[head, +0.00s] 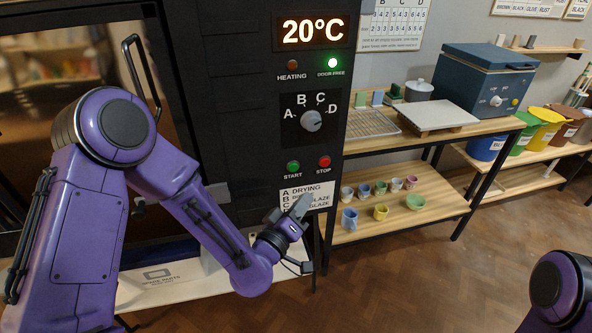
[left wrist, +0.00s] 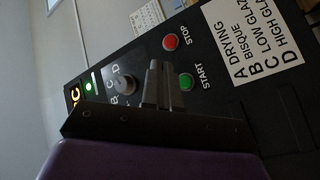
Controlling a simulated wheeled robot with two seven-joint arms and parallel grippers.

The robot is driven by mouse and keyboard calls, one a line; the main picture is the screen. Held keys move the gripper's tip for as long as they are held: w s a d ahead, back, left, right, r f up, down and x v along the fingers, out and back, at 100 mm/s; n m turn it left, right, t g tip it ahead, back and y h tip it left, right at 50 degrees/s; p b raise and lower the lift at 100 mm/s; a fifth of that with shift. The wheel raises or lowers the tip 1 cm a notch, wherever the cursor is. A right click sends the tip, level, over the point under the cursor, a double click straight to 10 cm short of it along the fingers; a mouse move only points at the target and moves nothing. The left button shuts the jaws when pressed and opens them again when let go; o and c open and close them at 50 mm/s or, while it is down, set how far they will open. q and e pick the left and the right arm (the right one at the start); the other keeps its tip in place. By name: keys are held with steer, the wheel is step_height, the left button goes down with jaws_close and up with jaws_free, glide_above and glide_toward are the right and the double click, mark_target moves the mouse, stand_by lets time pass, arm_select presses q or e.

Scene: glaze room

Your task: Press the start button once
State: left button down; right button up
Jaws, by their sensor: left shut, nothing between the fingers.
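The green start button (head: 293,167) is on the black control panel (head: 265,125), left of the red stop button (head: 324,162). In the left wrist view the start button (left wrist: 186,82) shows just beside my fingertips. My left gripper (head: 301,206) is shut and empty, below the start button in the head view and over the drying and glaze label. Its shut fingers also show in the left wrist view (left wrist: 157,84). I cannot see contact with the button. The right gripper is out of view; only part of my right arm shows at the lower right.
The display (head: 314,32) reads 20°C, and the green door-free light (head: 332,63) is lit. A dial (head: 311,121) marked A to D sits above the buttons. To the right, a wooden bench (head: 400,195) holds several small cups, and a blue kiln-like box (head: 485,75) stands above.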

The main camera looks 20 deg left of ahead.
mark_target(293, 167)
arm_select(q)
steer(key=shift+w+a+p, duration=0.25)
steer(key=shift+w+a, duration=0.5)
steer(key=shift+w, duration=0.5)
steer(key=shift+w+a+p, duration=0.3)
steer(key=shift+w+a, duration=0.5)
steer(key=shift+w, duration=0.4)
steer(key=shift+w+a+p, duration=0.25)
steer(key=shift+w+a, duration=0.5)
steer(key=shift+w, duration=0.5)
steer(key=shift+w+a, duration=0.25)
steer(key=shift+w+a, duration=0.25)
steer(key=shift+w, duration=0.15)
steer(key=shift+s+d, duration=0.5)
steer(key=shift+s, duration=0.25)
